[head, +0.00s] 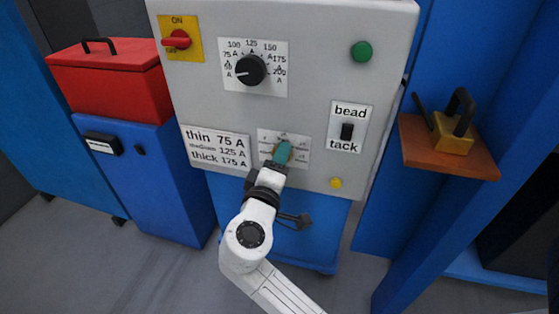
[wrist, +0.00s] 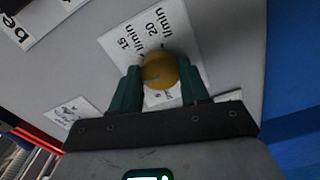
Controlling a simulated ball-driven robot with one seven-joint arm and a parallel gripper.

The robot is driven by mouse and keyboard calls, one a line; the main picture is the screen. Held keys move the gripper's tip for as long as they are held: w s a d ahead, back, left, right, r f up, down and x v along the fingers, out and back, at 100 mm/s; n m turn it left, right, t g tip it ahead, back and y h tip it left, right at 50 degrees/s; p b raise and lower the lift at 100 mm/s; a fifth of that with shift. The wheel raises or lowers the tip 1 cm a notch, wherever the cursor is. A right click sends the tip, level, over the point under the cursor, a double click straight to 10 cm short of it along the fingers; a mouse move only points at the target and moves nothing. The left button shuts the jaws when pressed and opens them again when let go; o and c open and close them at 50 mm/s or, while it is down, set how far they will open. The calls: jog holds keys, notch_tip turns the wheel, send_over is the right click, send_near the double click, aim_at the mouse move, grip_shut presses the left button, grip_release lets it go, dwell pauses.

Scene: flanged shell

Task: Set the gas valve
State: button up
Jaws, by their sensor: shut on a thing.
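The gas valve is a round brass-coloured knob (wrist: 158,70) on the grey panel front. Its label plate (wrist: 122,42) in the wrist view reads 15 l/min and 20 l/min; the rest is partly covered. My gripper (wrist: 158,78) has its two green fingers on either side of the knob, shut on it. In the head view my gripper (head: 282,153) is over the small label plate (head: 302,143) and hides the knob. A thin mark shows on the knob's face, but its exact setting cannot be told.
The grey panel (head: 310,85) also carries a red ON switch (head: 176,40), a black current dial (head: 250,70), a green button (head: 362,51), a bead/tack switch (head: 347,131) and a yellow button (head: 335,183). A brown shelf (head: 425,160) is at right, a red box (head: 108,80) at left.

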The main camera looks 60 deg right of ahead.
jog(key=o, duration=1.1)
jog(key=shift+c, duration=0.2)
jog(key=p+v, duration=0.2)
jog(key=v, duration=0.8)
jog(key=shift+a, duration=0.4)
jog(key=shift+s, duration=0.15)
jog(key=s+d+f+m+g+y, duration=0.1)
jog(key=s+d+f+g+y, duration=0.1)
jog(key=s+f+y, duration=0.55)
jog(key=s+d+f+m+g+y, duration=0.15)
jog(key=s+f+y, duration=0.25)
jog(key=f, duration=0.7)
jog(key=s+a+f+n+g+y, duration=0.1)
jog(key=s+a+f+g+y, duration=0.1)
jog(key=s+a+f+y, duration=0.3)
notch_tip(320, 180, up, 30)
jog(key=a+p, duration=0.1)
jog(key=p, duration=2.8)
jog(key=shift+a, duration=0.2)
